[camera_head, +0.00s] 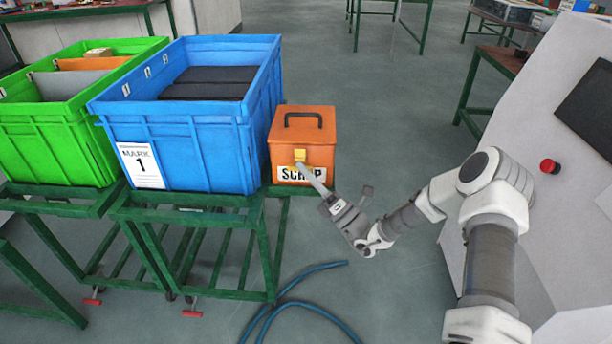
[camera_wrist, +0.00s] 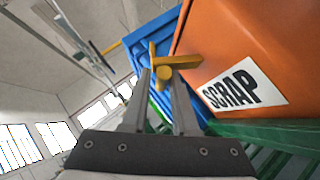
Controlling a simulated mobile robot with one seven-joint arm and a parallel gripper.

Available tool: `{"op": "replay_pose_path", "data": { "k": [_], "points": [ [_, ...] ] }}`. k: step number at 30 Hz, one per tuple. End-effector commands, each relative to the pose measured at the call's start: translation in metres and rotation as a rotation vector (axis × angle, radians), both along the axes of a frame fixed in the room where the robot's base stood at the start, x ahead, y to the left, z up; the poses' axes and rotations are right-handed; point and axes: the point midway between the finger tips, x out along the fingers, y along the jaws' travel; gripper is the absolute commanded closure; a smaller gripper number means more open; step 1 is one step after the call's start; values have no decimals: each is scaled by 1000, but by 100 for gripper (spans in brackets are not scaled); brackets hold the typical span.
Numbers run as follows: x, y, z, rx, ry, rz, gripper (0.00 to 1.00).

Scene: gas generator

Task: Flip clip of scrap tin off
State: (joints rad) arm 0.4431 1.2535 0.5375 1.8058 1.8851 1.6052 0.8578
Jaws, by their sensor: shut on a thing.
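The orange scrap tin (camera_head: 318,130) with a dark handle on its lid stands on the green stand, right of the blue crate. Its yellow clip (camera_head: 299,157) is on the front face, above the SCRAP label. My gripper (camera_head: 302,168) reaches the clip from the front right. In the wrist view the tin (camera_wrist: 225,45) fills the upper right, and my gripper's two fingers (camera_wrist: 162,92) are at the lower part of the yellow clip (camera_wrist: 174,62), shut on it. The lid looks closed in the head view.
A blue crate (camera_head: 185,125) marked 1 stands directly left of the tin, with a green crate (camera_head: 55,140) beyond it. The green stand (camera_head: 190,215) carries the blue crate and tin. A blue hose (camera_head: 290,305) lies on the floor. A light console with a red button (camera_head: 550,166) is at the right.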

Motion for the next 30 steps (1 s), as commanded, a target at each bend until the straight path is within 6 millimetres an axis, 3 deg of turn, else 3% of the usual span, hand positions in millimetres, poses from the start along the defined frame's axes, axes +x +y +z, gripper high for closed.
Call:
{"op": "replay_pose_path", "data": {
  "k": [1, 11, 12, 15, 25, 30],
  "points": [
    [2, -2, -9, -9, -5, -8, 100],
    [2, -2, -7, -11, -21, -10, 100],
    [3, -2, -7, -10, -21, -11, 69],
    [2, -2, -6, -10, -22, -9, 51],
    [0, -4, -5, -6, -26, -6, 51],
    [-10, -19, -16, -4, -23, -7, 51]
  ]
}}
